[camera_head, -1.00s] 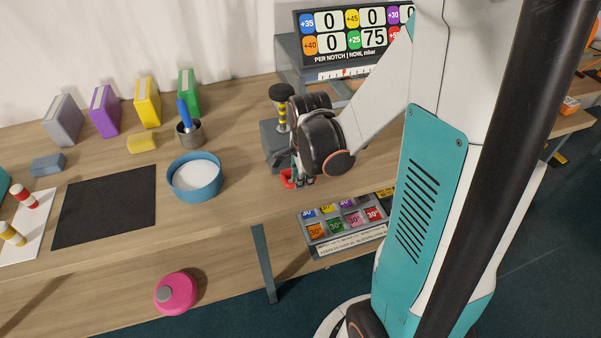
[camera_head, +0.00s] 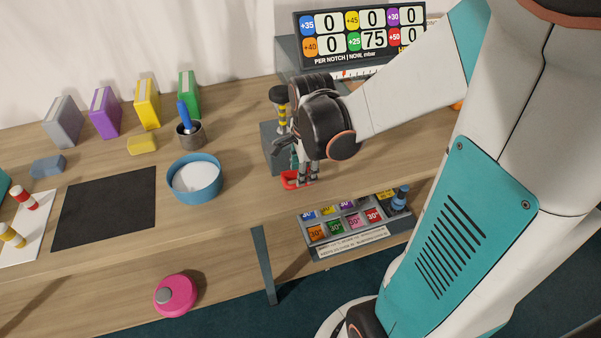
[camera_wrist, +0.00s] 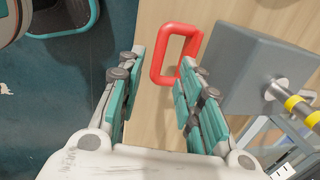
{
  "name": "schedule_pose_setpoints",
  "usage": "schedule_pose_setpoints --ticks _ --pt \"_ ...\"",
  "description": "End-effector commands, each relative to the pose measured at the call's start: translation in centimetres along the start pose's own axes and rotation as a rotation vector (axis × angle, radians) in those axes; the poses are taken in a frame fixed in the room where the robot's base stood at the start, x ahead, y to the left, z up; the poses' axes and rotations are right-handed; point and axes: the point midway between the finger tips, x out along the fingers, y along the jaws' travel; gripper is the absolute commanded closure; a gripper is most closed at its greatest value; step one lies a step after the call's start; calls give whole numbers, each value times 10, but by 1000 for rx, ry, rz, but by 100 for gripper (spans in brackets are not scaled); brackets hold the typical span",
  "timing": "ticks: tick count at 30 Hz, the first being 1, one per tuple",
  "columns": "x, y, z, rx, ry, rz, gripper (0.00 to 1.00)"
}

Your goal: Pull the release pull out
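The release pull is a red rectangular loop handle (camera_wrist: 157,55), attached at the side of a grey box (camera_wrist: 245,70) in the wrist view. In the head view the red pull (camera_head: 289,180) shows low in front of the grey box (camera_head: 272,140), partly hidden by my gripper (camera_head: 307,174). In the wrist view my gripper (camera_wrist: 158,78) is open, with a wide gap between its teal-padded fingers. The loop lies ahead of the gap, nearer the right finger, whose tip is close to or overlaps the loop's lower right end. Nothing is held.
A yellow-and-black striped post (camera_head: 281,108) rises by the grey box. A blue bowl (camera_head: 194,182) stands left on the wooden table (camera_head: 235,215). A scoreboard (camera_head: 362,35) stands behind. A tray of coloured tiles (camera_head: 350,240) sits below the table's front edge.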

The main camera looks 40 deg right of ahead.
Motion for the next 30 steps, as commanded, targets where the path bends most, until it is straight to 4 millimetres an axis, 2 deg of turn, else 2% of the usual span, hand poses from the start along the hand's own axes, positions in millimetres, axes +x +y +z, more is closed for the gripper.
schedule_pose_setpoints --ticks 7,25,30 --pt "-23 1 0 0 0 0 67" --pt "-28 3 1 -4 2 0 67" --pt "-46 16 7 -82 59 8 67"
